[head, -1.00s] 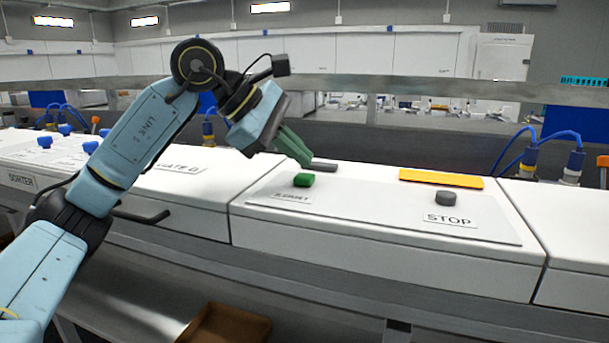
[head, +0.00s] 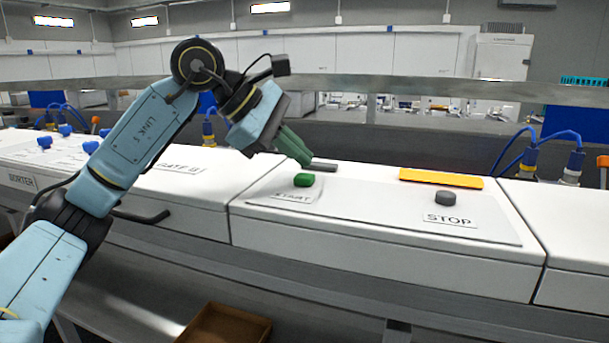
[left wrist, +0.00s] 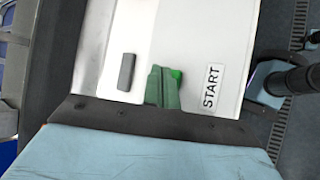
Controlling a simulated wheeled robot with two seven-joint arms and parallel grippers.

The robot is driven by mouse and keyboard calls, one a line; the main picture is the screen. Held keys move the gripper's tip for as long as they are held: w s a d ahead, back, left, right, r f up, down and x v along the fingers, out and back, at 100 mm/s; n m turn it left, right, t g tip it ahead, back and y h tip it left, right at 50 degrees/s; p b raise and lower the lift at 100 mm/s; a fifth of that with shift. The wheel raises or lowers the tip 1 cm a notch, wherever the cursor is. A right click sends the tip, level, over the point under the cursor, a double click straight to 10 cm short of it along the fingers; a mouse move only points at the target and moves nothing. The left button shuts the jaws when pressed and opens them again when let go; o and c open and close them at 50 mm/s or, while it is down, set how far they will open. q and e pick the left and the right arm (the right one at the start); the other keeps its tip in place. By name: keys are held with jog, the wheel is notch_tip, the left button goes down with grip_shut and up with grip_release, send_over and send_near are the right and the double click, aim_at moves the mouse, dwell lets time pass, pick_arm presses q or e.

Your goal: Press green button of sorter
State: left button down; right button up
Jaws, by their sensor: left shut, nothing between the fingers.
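The green button (head: 304,180) sits on the white sorter panel, above a START label (head: 295,196). In the left wrist view the button (left wrist: 176,74) shows just past the fingertips, partly hidden by them. My left gripper (head: 306,161) has green fingers that are shut and empty. In the head view its tips are just above and behind the button, and a gap shows between them. The gripper also shows in the left wrist view (left wrist: 164,72). My right gripper is not in view.
A dark grey bar (head: 323,167) lies just beyond the fingertips. A yellow strip (head: 441,178) lies at the panel's back edge. Blue cables (head: 560,140) rise at the right. A brown box (head: 228,326) is below the machine. The panel between the two buttons is clear.

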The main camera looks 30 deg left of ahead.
pick_arm(q)
jog(key=shift+f, duration=0.15)
jog(key=shift+f, duration=0.3)
